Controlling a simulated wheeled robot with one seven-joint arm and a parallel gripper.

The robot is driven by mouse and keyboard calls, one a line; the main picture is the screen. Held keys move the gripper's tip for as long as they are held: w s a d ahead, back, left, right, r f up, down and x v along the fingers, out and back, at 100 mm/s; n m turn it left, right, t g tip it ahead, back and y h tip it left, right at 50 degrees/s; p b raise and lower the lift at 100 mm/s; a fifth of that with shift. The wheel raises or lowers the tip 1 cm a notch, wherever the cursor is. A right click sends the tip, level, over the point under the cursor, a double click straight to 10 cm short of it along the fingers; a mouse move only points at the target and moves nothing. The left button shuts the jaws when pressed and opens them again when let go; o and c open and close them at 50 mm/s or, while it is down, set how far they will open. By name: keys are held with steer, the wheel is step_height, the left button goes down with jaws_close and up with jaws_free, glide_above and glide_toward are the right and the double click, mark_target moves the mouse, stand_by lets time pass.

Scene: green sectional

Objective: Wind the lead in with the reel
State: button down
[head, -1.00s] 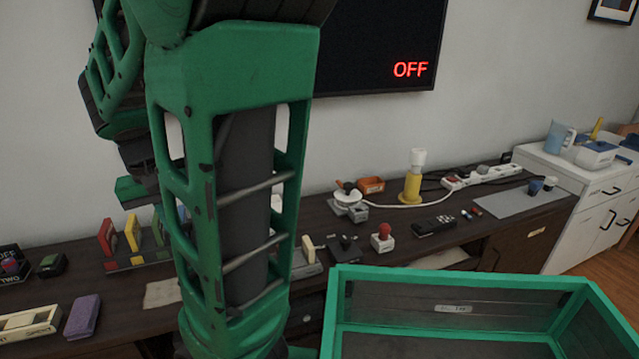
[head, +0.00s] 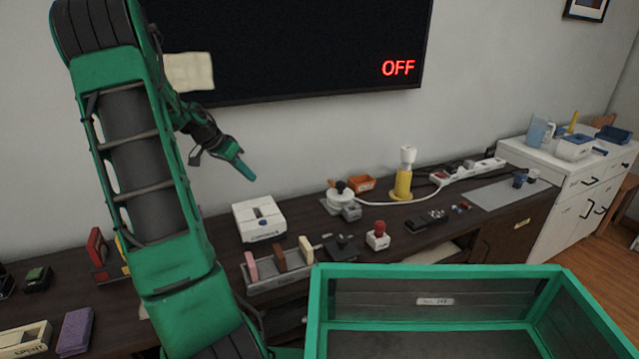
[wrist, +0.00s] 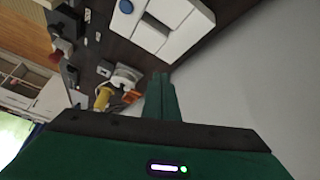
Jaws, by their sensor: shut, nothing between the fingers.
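The reel (head: 339,201) is a white round drum with a dark knob on top, beside a grey block on the dark counter. The white lead (head: 380,201) runs right from the reel, past the yellow lamp-like post (head: 403,184), towards the white power strip (head: 470,172). My gripper (head: 244,169) is shut and empty, in the air above the counter, left of the reel and apart from it. In the wrist view, the shut green fingers (wrist: 161,97) show, with the reel (wrist: 125,78) small beyond them.
A white box with a blue button (head: 260,217) stands below my gripper. A green-rimmed bin (head: 440,271) fills the foreground. The dark screen (head: 300,50) hangs behind.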

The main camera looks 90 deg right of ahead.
mark_target(330, 184)
steer(key=s+d+f+m+g, duration=0.1)
steer(key=s+d+f, duration=0.3)
steer(key=s+d, duration=0.1)
steer(key=s+d+f+m+g, duration=0.1)
steer(key=s+d+f+m, duration=0.1)
steer(key=s+d, duration=0.3)
steer(key=s+d+f+m+g, duration=0.1)
steer(key=s+d+f, duration=0.4)
steer(key=s, duration=0.5)
steer(key=shift+f+m, duration=0.35)
steer(key=shift+m, duration=0.15)
steer(key=shift+s+d, duration=0.3)
steer(key=shift+s, duration=0.25)
steer(key=shift+s+d, duration=0.3)
steer(key=shift+s, duration=0.2)
steer(key=shift+s+d, duration=0.4)
steer(key=shift+s, duration=0.25)
steer(key=shift+s+d, duration=0.35)
steer(key=shift+d, duration=0.2)
